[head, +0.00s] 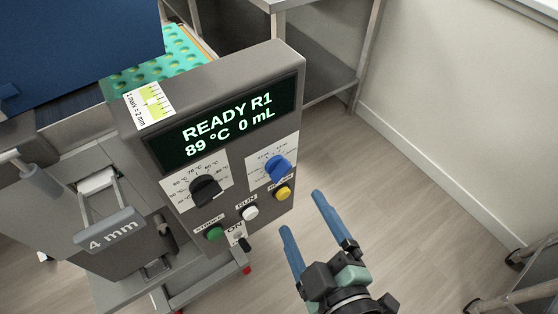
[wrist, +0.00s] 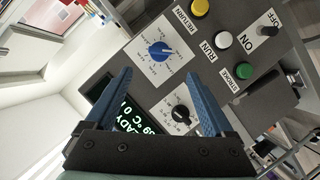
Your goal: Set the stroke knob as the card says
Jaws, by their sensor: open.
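The control panel (head: 225,140) carries a blue knob (head: 278,168) on a white dial with small markings I cannot read. A black knob (head: 205,190) on its left has °C marks. The blue knob also shows in the wrist view (wrist: 160,51), just beyond the fingertips. A card (head: 150,105) with a scale reads "1 mark = 2 mm". A hanging grey plate (head: 110,231) reads "4 mm". My gripper (head: 302,212) is open and empty, apart from the panel, to the lower right of the blue knob.
The display (head: 226,121) reads READY R1, 89 °C, 0 mL. Green STROKE (head: 214,234), white RUN (head: 250,213) and yellow (head: 283,194) buttons and an ON/OFF toggle (head: 244,244) sit below the knobs. A teal tray (head: 165,69) lies behind. Floor on the right is clear.

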